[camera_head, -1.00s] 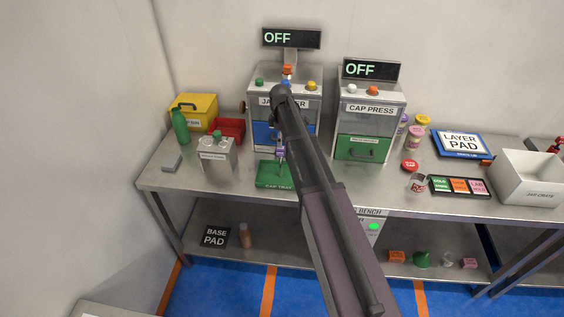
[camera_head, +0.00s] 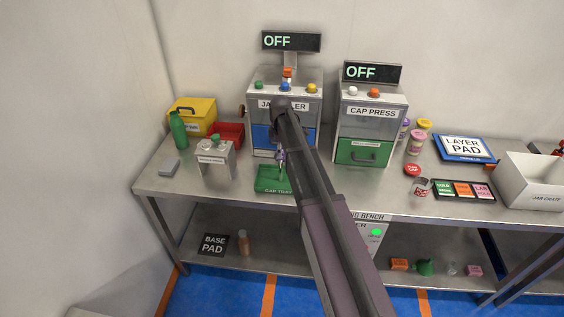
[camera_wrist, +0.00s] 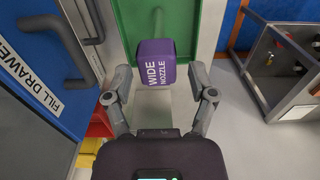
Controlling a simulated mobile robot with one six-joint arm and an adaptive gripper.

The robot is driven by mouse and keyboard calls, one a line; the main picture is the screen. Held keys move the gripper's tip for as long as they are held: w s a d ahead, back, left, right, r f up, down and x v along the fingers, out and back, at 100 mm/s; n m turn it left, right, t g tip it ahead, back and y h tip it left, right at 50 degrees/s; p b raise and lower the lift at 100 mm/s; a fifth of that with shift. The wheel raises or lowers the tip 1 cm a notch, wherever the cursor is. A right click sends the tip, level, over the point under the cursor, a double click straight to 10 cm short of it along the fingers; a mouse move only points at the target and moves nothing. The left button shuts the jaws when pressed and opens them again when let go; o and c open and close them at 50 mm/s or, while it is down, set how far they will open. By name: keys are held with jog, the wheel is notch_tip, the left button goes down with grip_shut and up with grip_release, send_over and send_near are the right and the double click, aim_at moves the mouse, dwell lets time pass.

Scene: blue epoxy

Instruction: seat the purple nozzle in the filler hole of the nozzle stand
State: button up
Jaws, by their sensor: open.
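The purple nozzle (camera_wrist: 155,62), a block marked WIDE NOZZLE, shows at the fingertips of my gripper (camera_wrist: 161,84) in the wrist view. The fingers are open, one on each side of it; I cannot tell whether either touches it. In the head view a small purple patch of the nozzle (camera_head: 281,155) shows over the green cap tray (camera_head: 266,184), partly hidden by my arm. The nozzle stand (camera_head: 213,160) is a small grey stand with a label, left of the tray. A green piece is on its top. Its filler hole is not clear.
The jar filler (camera_head: 261,88) stands behind the tray, its display OFF. The cap press (camera_head: 372,125) stands to its right. A green bottle (camera_head: 178,130), a red bin (camera_head: 227,132) and a yellow bin (camera_head: 190,112) are near the stand. Bare bench lies in front of the stand.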

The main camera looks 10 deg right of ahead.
jog(key=c, duration=1)
jog(key=shift+r, duration=0.15)
jog(key=shift+w+r+p, duration=0.1)
jog(key=shift+r+p, duration=0.4)
jog(key=shift+p, duration=0.15)
jog(key=shift+r, duration=0.1)
jog(key=shift+r+p, duration=0.3)
jog(key=shift+p, duration=0.1)
